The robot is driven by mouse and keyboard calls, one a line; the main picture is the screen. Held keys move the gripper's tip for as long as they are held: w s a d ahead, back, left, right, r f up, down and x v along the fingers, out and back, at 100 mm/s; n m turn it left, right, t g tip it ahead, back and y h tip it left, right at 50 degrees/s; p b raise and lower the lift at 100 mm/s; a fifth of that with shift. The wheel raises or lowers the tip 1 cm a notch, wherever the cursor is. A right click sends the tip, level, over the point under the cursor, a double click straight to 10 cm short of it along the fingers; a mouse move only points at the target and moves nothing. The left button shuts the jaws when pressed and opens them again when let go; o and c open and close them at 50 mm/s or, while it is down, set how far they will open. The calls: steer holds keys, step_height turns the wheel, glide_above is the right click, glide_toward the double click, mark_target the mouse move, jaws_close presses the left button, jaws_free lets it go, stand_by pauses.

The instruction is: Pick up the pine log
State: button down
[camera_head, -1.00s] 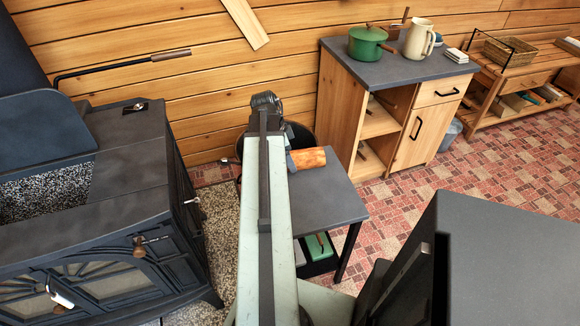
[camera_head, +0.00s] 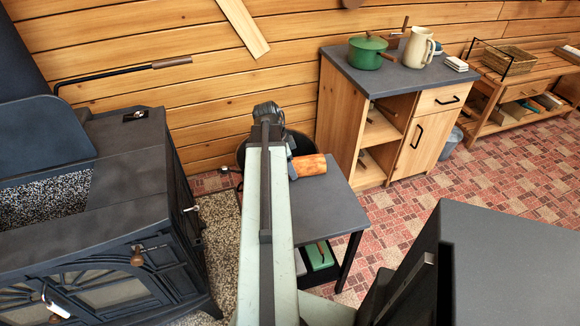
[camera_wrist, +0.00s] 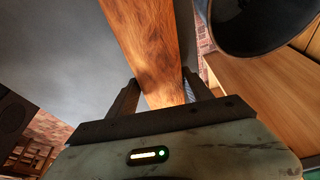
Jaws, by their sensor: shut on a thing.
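The pine log (camera_head: 309,165) is orange-brown and shows to the right of my arm's end, at the dark side table (camera_head: 335,207). In the wrist view the log (camera_wrist: 148,45) runs up and away between the two fingers of my gripper (camera_wrist: 160,95). My gripper is shut on the log. In the head view the fingers are mostly hidden behind my arm. The head view does not clearly show whether the log touches the tabletop.
A black stove (camera_head: 95,235) stands at the left. A dark bucket (camera_head: 300,143) is behind the table, and a green box (camera_head: 320,255) is below it. A wooden cabinet (camera_head: 335,120) with a green pot (camera_head: 368,52) and a cream pitcher (camera_head: 418,48) is at the back right.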

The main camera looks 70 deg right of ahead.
step_height(320, 180, up, 10)
steer(key=p, duration=0.9)
steer(key=shift+f, duration=0.25)
